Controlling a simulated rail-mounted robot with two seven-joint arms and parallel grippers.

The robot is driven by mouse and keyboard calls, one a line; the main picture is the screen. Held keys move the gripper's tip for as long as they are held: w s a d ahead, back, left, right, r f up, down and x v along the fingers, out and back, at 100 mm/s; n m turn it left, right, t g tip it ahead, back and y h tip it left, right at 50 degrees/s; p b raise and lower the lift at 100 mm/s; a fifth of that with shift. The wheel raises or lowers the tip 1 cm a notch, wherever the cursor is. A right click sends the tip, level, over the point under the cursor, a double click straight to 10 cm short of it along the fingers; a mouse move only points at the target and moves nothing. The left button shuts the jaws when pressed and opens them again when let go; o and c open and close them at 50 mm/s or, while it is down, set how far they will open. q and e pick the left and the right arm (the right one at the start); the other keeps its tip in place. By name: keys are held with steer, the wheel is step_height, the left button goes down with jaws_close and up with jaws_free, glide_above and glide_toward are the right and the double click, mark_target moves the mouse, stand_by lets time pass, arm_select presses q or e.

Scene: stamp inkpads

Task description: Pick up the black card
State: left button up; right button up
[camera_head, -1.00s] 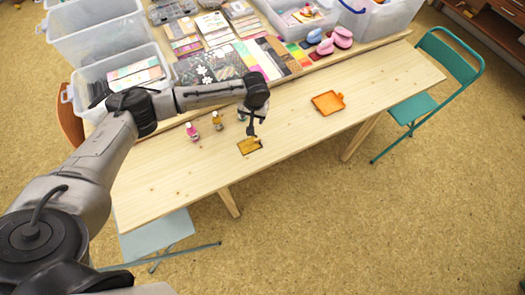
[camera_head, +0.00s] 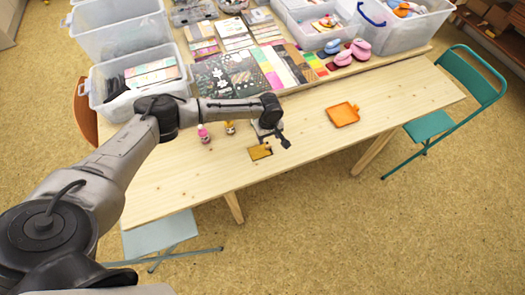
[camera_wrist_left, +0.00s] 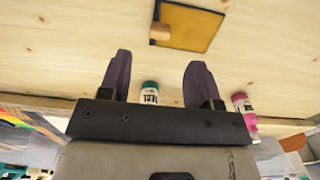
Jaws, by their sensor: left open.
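My left gripper (camera_head: 277,139) is above the front part of the wooden table, just behind and right of a mustard-yellow square pad (camera_head: 260,152). In the left wrist view my left gripper (camera_wrist_left: 158,75) is open, with nothing between its fingertips. That view shows the yellow pad (camera_wrist_left: 190,27) with a thin dark border and a small wooden block (camera_wrist_left: 160,32) at its edge. A dark, flower-patterned sheet (camera_head: 222,72) lies among the papers at the back; I cannot tell if it is the black card. My right gripper is not in view.
An orange tray (camera_head: 342,114) lies to the right. Clear bins (camera_head: 125,35) and pink punches (camera_head: 360,48) fill the back. The table's front left is bare.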

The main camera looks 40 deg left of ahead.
mark_target(268, 146)
arm_select(q)
steer(key=shift+f+b, duration=0.95)
steer(key=shift+f, duration=2.25)
steer(key=c, duration=0.8)
steer(key=shift+r, duration=0.15)
steer(key=shift+c, duration=0.2)
steer(key=shift+d+r+p, duration=0.1)
steer(key=shift+r+p, duration=0.2)
steer(key=shift+r, duration=0.3)
step_height(268, 146, up, 3)
steer(key=shift+r+p, duration=0.1)
steer(key=shift+p, duration=0.5)
steer(key=s+d+r+p, duration=0.1)
steer(key=d+r+p, duration=0.1)
steer(key=d+r, duration=0.4)
steer(key=d, duration=0.5)
steer(key=shift+s+d+r, duration=0.15)
steer(key=shift+d, duration=0.1)
